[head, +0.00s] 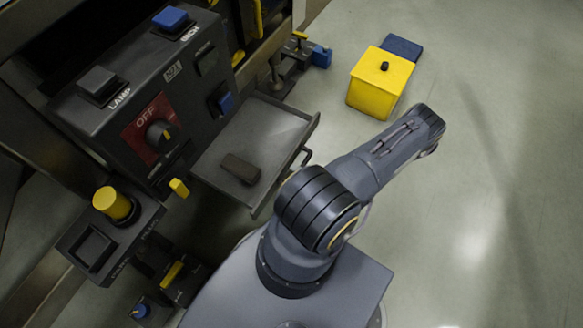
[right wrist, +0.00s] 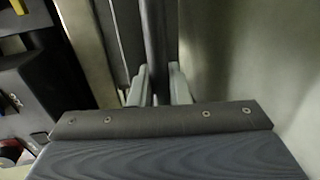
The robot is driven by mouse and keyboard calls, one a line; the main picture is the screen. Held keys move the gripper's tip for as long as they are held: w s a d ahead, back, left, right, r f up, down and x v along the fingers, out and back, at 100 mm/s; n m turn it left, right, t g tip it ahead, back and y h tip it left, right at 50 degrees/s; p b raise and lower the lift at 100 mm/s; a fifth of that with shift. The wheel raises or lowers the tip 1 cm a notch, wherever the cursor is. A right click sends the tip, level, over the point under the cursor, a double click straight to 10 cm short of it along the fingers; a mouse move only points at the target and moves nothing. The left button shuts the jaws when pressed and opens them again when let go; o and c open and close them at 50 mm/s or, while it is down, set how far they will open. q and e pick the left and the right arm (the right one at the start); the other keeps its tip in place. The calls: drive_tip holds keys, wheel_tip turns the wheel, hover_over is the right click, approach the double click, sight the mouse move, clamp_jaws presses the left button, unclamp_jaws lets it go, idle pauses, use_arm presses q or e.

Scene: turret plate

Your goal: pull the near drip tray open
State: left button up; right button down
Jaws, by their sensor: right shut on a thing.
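The near drip tray (head: 268,131) is a shallow grey drawer standing out from the dark control cabinet in the head view. A dark brown block (head: 240,168) lies in it. Its handle (head: 301,157) is on the outer front edge, partly hidden by my right arm. In the right wrist view my right gripper (right wrist: 158,88) has its two pale fingers on either side of a dark bar (right wrist: 155,40), which looks like the tray handle, and is shut on it. My right gripper is hard to make out in the head view. My left gripper is not in view.
The cabinet (head: 205,75) has a red OFF dial panel (head: 145,135) and blue and grey switches. A yellow box (head: 380,82) with a black knob stands on the floor at upper right, beside a blue flat piece (head: 403,47). The floor to the right is clear.

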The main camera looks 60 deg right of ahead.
drive_tip(key=shift+s, duration=0.15)
drive_tip(key=c, duration=1.4)
unclamp_jaws()
drive_tip(key=shift+c, duration=0.2)
drive_tip(key=p+v, duration=0.1)
drive_tip(key=v, duration=0.6)
drive_tip(key=shift+s, duration=0.4)
drive_tip(key=shift+w+d+r, duration=0.1)
drive_tip(key=shift+r, duration=0.05)
